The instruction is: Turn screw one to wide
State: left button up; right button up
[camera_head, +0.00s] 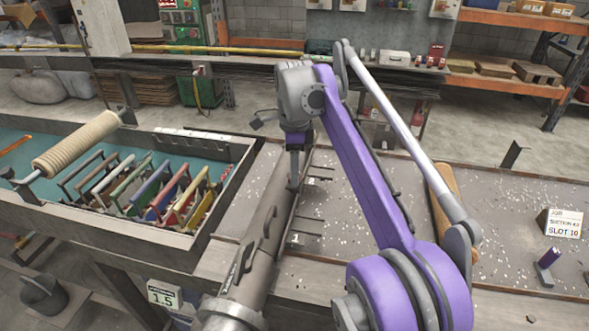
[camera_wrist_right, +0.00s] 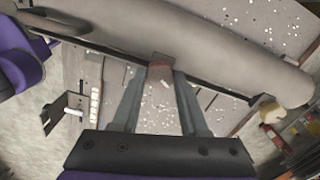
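A long grey-brown tube (camera_head: 262,240) lies lengthwise on the bench in the head view, with small upright tabs on its side; it also crosses the top of the right wrist view (camera_wrist_right: 210,40). My right gripper (camera_head: 294,180) points down at the tube's far part. In the right wrist view its two fingers (camera_wrist_right: 160,75) are apart, with a small reddish-brown piece (camera_wrist_right: 160,73) under a grey square tab between their tips. I cannot tell whether the fingers touch it, or which part is screw one. My left gripper is not in view.
A tray (camera_head: 224,202) of several coloured handled frames and a beige roller (camera_head: 78,142) lie left. Pale chips litter the bench.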

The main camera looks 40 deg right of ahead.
grip_shut()
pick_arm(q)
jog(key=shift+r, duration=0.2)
pick_arm(e)
jog(key=shift+n, duration=0.3)
jog(key=n+p, duration=0.2)
jog(key=n, duration=0.1)
jog(key=shift+r, duration=0.1)
jog(key=n+p, duration=0.2)
jog(key=n, duration=0.2)
jog(key=shift+n, duration=0.4)
jog(key=n+p, duration=0.1)
jog(key=n, duration=0.4)
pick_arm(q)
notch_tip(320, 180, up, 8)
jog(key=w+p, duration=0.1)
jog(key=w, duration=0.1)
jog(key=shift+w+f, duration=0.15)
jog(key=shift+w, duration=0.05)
pick_arm(e)
jog(key=n, duration=0.5)
jog(key=shift+n, duration=0.3)
